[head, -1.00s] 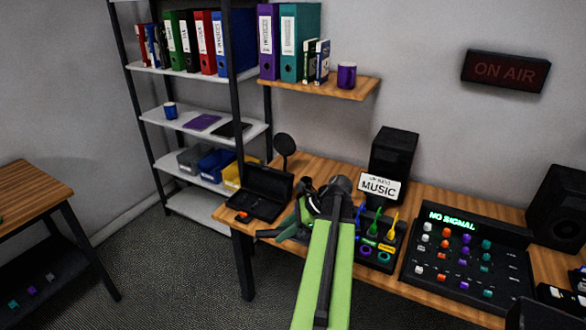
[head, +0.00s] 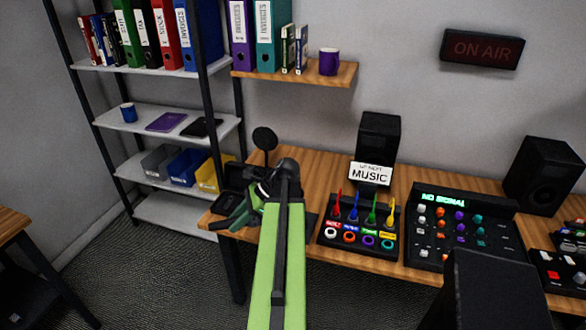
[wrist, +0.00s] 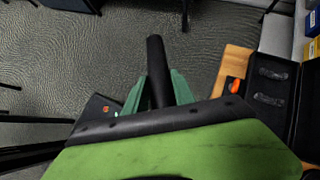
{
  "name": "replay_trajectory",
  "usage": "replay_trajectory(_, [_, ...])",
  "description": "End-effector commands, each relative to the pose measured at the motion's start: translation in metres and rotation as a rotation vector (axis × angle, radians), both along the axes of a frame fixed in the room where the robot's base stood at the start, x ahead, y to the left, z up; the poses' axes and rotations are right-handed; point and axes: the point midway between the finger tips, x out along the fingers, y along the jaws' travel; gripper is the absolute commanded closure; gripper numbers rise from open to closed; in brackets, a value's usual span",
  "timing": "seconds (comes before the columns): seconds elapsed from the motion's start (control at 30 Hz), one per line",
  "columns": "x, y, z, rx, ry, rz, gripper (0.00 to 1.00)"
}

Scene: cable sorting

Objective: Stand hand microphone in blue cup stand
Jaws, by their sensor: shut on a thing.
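My gripper (head: 238,213) has green fingers and is at the left end of the wooden desk in the head view. In the wrist view its fingers (wrist: 157,90) are shut on a black rod-like handle, the hand microphone (wrist: 156,60), which sticks out past the fingertips over the grey floor. In the head view the microphone is not clearly told apart from the dark gripper and case. A small blue cup (head: 128,112) stands on the middle shelf of the rack at left; I cannot tell if this is the blue cup stand.
An open black case (wrist: 275,85) lies at the desk's left end, partly behind my gripper. A panel with coloured plugs and rings (head: 358,240), a mixer (head: 465,235) and speakers fill the desk to the right. A dark box-shaped thing (head: 490,290) is at lower right.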

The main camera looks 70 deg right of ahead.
Motion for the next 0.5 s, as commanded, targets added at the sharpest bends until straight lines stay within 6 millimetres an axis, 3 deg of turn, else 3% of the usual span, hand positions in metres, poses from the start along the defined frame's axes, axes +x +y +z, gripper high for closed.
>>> replay_trajectory(0.17, [-0.01,-0.021,-0.003,-0.059,0.089,-0.001,1.0])
replay_trajectory(0.37, [-0.051,-0.086,-0.02,-0.328,0.454,0.091,1.0])
replay_trajectory(0.5, [-0.084,-0.135,-0.002,-0.628,0.748,0.218,1.0])
